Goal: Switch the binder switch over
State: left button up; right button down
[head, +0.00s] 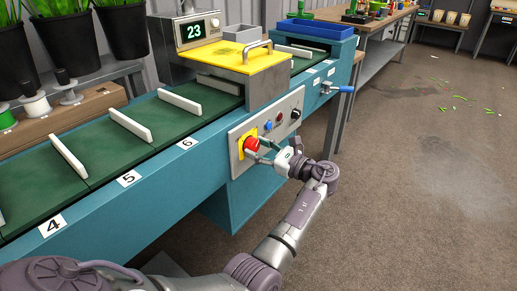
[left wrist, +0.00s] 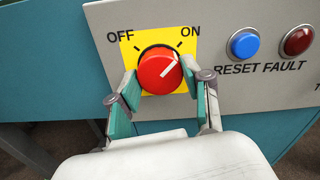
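The binder switch is a round red knob (left wrist: 158,74) on a yellow plate (left wrist: 127,49) marked OFF at left and ON at right. Its white pointer line is turned up and right, toward the ON mark. In the head view the knob (head: 252,144) is on the grey control panel (head: 239,168) at the machine's side. My left gripper (left wrist: 159,75) has one finger on each side of the knob, both seeming to touch it. It also shows at the panel in the head view (head: 258,149). My right gripper is in neither view.
A blue button (left wrist: 243,44) marked RESET and a red lamp (left wrist: 298,40) marked FAULT are right of the switch. The green conveyor (head: 110,150) leads to a yellow cover (head: 238,55). A blue-handled lever (head: 340,89) sticks out farther right. The floor at right is mostly clear.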

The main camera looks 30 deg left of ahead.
pick_arm(q)
jog(key=c, duration=0.5)
